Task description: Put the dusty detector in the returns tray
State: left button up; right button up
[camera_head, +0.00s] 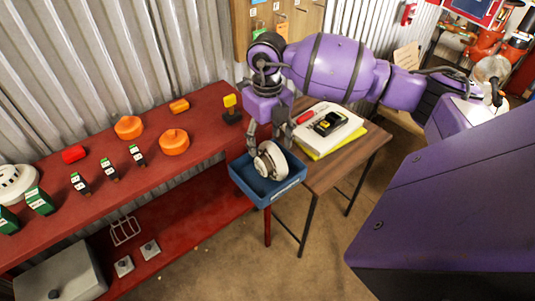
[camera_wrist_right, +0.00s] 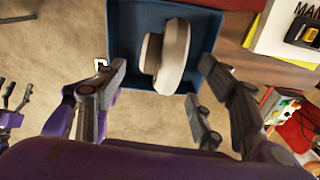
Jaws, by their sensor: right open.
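The off-white round detector (camera_head: 264,166) sits tilted on its edge inside the blue tray (camera_head: 286,197). In the right wrist view, the detector (camera_wrist_right: 172,58) lies within the walls of the tray (camera_wrist_right: 123,40). My right gripper (camera_head: 269,146) is open just above the detector, its fingers apart at either side. In the wrist view the right gripper's fingers (camera_wrist_right: 158,105) are spread with clear space between them, and the detector is beyond them. A dark fingered shape at the left edge of the wrist view looks like my left gripper (camera_wrist_right: 14,108); its jaw state is unclear.
The red bench (camera_head: 200,120) holds orange caps (camera_head: 173,142), small dark-green boxes (camera_head: 110,168) and another white detector (camera_head: 14,183) at far left. Right of the tray, a wooden table (camera_head: 345,165) carries a manual (camera_head: 325,140) with a yellow-and-black device (camera_head: 327,123).

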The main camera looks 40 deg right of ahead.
aim_at(267, 157)
jog(key=shift+r, duration=2)
jog(key=s+a+f+g+y, duration=0.1)
jog(key=s+a+f+y, duration=0.3)
jog(key=a, duration=0.5)
jog(key=s+a+f+g+y, duration=0.1)
jog(key=s+a+f+y, duration=0.35)
jog(key=a, duration=0.35)
jog(key=a+r+m+t+y, duration=0.2)
jog(key=a+m+t+y, duration=0.65)
jog(key=a, duration=0.25)
jog(key=s+d+f+m+t+h, duration=0.3)
jog(key=d+f+m+t+h, duration=0.75)
jog(key=m, duration=0.85)
jog(key=s+d+f+m+g+h, duration=0.3)
jog(key=s+f+m+g, duration=0.1)
jog(key=s+f, duration=0.4)
jog(key=s+d+f+m+g+h, duration=0.3)
jog(key=s+f+m+g, duration=0.1)
jog(key=s+f, duration=0.4)
jog(key=s, duration=0.2)
jog(key=shift+s+d+f+g, duration=0.25)
jog(key=shift+s+f+g, duration=0.1)
jog(key=shift+g, duration=0.05)
